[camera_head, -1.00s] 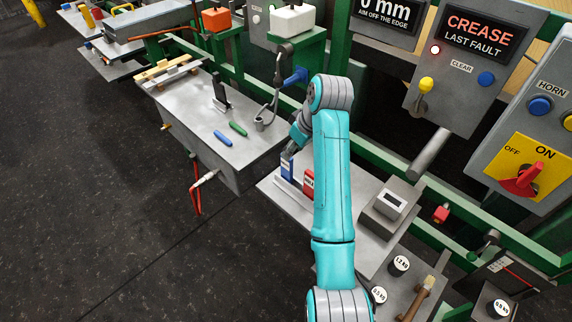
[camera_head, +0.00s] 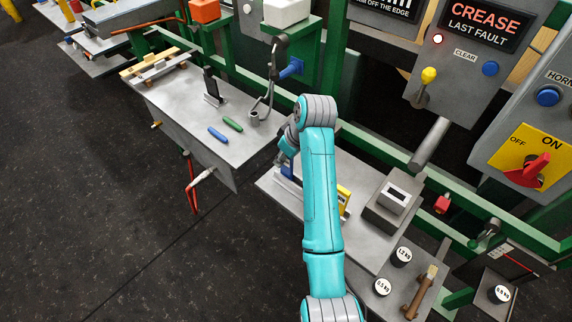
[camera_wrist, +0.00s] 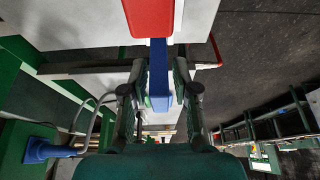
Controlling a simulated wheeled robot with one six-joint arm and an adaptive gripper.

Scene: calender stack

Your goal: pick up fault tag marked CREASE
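In the head view, a blue tag (camera_head: 287,170) stands upright on the grey table, partly hidden by my arm. A yellow tag (camera_head: 343,199) stands right of the arm. My gripper (camera_head: 283,157) is at the blue tag. In the wrist view, the blue tag (camera_wrist: 159,78) lies between the two fingers of my gripper (camera_wrist: 159,70), with a narrow gap seeming to show on each side. A red tag (camera_wrist: 148,17) is just beyond the fingertips; my arm hides it in the head view. I cannot read the word CREASE on any tag.
A display (camera_head: 484,24) reads CREASE, LAST FAULT. A grey box (camera_head: 394,199) stands right of the tags, with labelled weights (camera_head: 401,257) nearby. On the left table (camera_head: 195,140) lie a blue marker (camera_head: 218,134) and a green marker (camera_head: 232,124). A green rail runs behind.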

